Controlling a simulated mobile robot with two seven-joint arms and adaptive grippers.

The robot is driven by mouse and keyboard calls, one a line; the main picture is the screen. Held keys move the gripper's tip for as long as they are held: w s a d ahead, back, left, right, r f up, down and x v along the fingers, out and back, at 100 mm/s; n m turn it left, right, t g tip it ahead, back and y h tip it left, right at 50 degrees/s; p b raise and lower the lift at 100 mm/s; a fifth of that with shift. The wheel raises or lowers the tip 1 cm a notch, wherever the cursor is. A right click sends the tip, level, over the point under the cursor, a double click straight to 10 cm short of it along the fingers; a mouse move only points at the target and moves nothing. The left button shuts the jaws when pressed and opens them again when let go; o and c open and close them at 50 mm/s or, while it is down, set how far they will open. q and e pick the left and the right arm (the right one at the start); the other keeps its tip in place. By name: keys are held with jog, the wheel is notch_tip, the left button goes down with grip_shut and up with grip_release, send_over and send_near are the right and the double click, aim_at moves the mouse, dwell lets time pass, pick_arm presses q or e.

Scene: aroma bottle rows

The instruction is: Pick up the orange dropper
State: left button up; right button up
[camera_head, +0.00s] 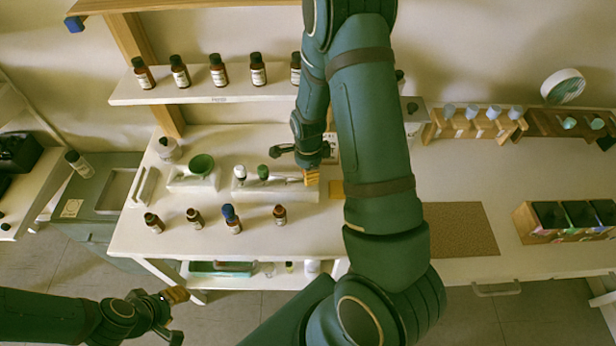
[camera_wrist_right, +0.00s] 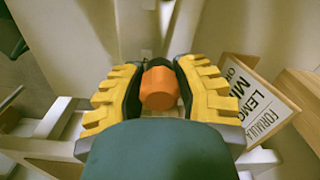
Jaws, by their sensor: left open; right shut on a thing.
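The orange dropper (camera_wrist_right: 160,88) shows its rounded orange end in the right wrist view, between the yellow finger pads of my right gripper (camera_wrist_right: 160,95). The gripper is shut on it. In the head view my right gripper (camera_head: 293,165) is over the right part of the white dropper holder (camera_head: 245,192); I cannot make out the orange dropper there. A green dropper (camera_head: 263,172) and a white dropper (camera_head: 240,172) stand in the holder left of the gripper. My left gripper (camera_head: 177,316) is open and empty at lower left, in front of the table.
Several brown bottles (camera_head: 218,72) line the shelf above. Other bottles, one blue-topped (camera_head: 231,217), stand near the table's front edge. A green bowl (camera_head: 202,165) is at left. A card with lettering (camera_wrist_right: 258,98) is right of my right gripper. A brown mat (camera_head: 462,230) lies clear at right.

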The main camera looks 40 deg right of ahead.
notch_tip(320, 180, up, 10)
jog(key=shift+r+p, duration=0.1)
jog(key=shift+p, duration=0.75)
